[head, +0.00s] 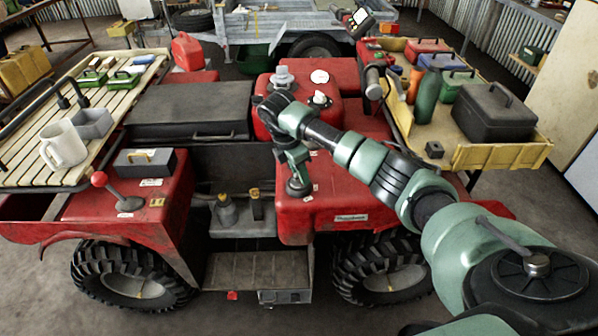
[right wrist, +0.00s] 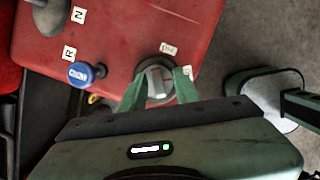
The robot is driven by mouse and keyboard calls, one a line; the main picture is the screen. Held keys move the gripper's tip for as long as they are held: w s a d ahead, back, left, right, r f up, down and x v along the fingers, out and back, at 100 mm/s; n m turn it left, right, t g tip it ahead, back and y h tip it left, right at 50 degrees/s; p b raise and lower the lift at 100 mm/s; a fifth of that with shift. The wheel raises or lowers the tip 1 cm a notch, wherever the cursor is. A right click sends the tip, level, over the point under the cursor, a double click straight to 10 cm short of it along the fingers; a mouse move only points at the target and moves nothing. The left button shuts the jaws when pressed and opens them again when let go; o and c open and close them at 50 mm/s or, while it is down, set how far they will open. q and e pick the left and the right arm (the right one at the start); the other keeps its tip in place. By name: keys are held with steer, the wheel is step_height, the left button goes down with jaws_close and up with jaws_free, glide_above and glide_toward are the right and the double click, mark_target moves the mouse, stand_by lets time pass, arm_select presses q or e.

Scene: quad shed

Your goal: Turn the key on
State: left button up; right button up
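The key switch (right wrist: 157,82), a round grey knob with a raised grip, sits on the red panel (right wrist: 130,30) of the quad in the right wrist view. My right gripper (right wrist: 159,80) is at it, with one green finger on each side of the grip. The fingers stand apart and I see no clear closed contact. In the head view my right gripper (head: 298,188) points down at the red bodywork (head: 340,195), and the key is hidden there. My left gripper is not in view.
A blue choke knob (right wrist: 82,74) and a gear lever (right wrist: 52,12) with R and N labels are left of the key in the wrist view. A slatted rack with a white mug (head: 63,144) is at left. A tray with a black toolbox (head: 493,112) is at right.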

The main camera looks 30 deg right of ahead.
steer(key=shift+w+a+r+p, duration=0.1)
steer(key=shift+r+p, duration=0.2)
steer(key=shift+r, duration=0.15)
steer(key=p+v, duration=0.1)
steer(key=v, duration=0.1)
steer(key=d+p+v, duration=0.1)
steer(key=p+v, duration=0.3)
steer(key=v, duration=0.1)
steer(key=shift+d+r, duration=0.3)
steer(key=shift+d, duration=0.05)
steer(key=shift+f, duration=0.1)
